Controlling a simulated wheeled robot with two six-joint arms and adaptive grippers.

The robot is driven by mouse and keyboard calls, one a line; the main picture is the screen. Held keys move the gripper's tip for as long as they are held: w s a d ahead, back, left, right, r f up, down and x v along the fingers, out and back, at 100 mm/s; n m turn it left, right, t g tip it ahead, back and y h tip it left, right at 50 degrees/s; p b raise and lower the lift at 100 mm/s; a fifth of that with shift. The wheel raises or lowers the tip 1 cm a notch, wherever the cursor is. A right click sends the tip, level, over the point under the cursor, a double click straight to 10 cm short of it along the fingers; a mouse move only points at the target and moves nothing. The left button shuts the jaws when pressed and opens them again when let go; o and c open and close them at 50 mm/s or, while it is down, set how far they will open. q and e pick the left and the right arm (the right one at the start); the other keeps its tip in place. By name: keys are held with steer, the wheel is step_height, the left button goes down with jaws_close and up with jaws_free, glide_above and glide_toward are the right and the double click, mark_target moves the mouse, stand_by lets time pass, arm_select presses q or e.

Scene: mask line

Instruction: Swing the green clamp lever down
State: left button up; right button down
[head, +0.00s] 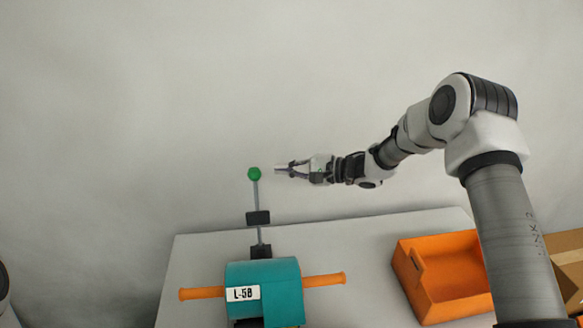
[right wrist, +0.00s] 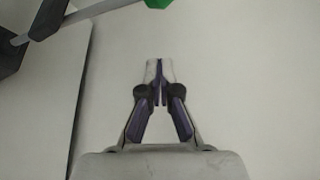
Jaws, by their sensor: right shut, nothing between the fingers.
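The green clamp lever has a green ball knob (head: 254,174) on top of a thin grey rod (head: 256,198), which stands upright from a dark clamp base (head: 260,250) at the back of the table. My right gripper (head: 278,170) is shut and empty, a short way right of the knob at about its height, apart from it in the head view. In the right wrist view the shut fingertips (right wrist: 160,66) point up the picture, and part of the green knob (right wrist: 158,3) shows at the top edge with the rod (right wrist: 92,10) running left from it. My left gripper is not in view.
An orange bin (head: 447,270) sits at the right of the grey table (head: 350,240). A cardboard box (head: 565,260) is at the far right.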

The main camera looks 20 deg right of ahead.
arm_select(q)
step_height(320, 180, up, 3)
steer(key=p, duration=0.3)
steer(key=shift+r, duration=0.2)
arm_select(e)
steer(key=a, duration=0.5)
steer(key=shift+w+a+r, duration=0.15)
steer(key=shift+a+r, duration=0.05)
steer(key=shift+a, duration=0.05)
